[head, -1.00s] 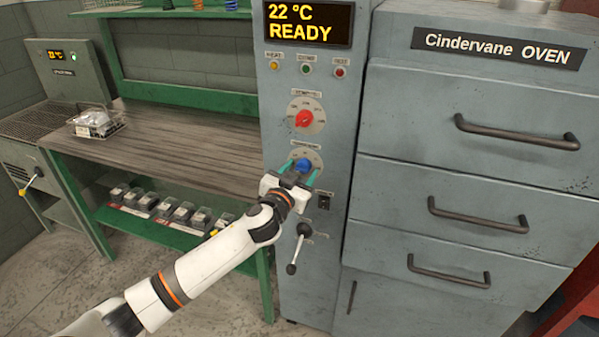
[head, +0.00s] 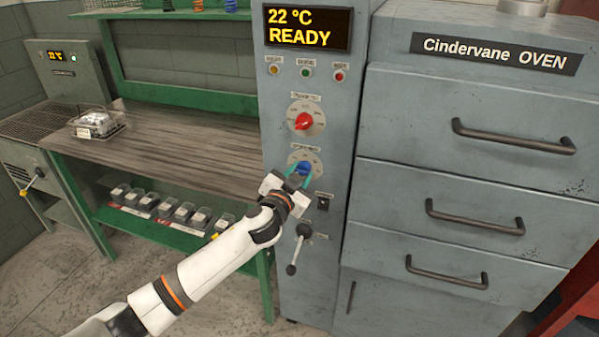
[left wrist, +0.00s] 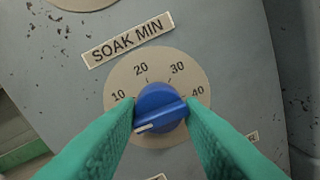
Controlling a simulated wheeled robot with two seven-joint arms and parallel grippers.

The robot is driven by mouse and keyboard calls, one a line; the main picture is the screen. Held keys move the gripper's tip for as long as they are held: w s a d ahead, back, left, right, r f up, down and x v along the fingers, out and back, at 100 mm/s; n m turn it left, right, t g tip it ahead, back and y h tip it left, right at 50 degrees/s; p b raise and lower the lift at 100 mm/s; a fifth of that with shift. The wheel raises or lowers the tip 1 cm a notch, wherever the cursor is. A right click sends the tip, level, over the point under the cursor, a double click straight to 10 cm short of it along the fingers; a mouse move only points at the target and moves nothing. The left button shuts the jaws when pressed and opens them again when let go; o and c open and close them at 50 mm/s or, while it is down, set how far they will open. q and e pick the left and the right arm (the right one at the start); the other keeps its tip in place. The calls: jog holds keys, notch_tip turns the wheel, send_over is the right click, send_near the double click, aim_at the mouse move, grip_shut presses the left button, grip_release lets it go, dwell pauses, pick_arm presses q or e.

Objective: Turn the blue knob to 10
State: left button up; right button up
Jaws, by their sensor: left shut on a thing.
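The blue knob (head: 303,168) is on the grey control column, below the red knob. In the left wrist view the blue knob (left wrist: 161,107) sits on a round dial (left wrist: 152,68) labelled SOAK MIN, with marks 10, 20, 30 and 40. Its white pointer line is at the lower left, below the 10 mark. My left gripper (head: 301,173) reaches it from the front. Its green fingers, also in the left wrist view (left wrist: 160,112), are shut on opposite sides of the knob. My right gripper is in neither view.
The red knob (head: 303,121) is just above, under a display (head: 308,27) reading 22 °C READY. A black switch (head: 323,202) and a lever (head: 298,248) are below. The oven drawers (head: 450,150) with bar handles are at right, a wooden bench (head: 180,140) at left.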

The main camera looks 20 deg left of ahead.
pick_arm(q)
jog(key=m+p, duration=0.2)
jog(key=m, duration=0.2)
jog(key=shift+r, duration=0.2)
jog(key=shift+m+y+p, duration=0.3)
jog(key=shift+m+p, duration=0.25)
jog(key=shift+m, duration=0.85)
jog(key=o, duration=0.9)
jog(key=shift+o, duration=0.2)
jog(key=shift+f, duration=0.1)
jog(key=shift+s, duration=0.15)
jog(key=s+a+b, duration=0.1)
jog(key=s, duration=1)
jog(key=shift+s+r, duration=0.3)
jog(key=shift+s, duration=0.05)
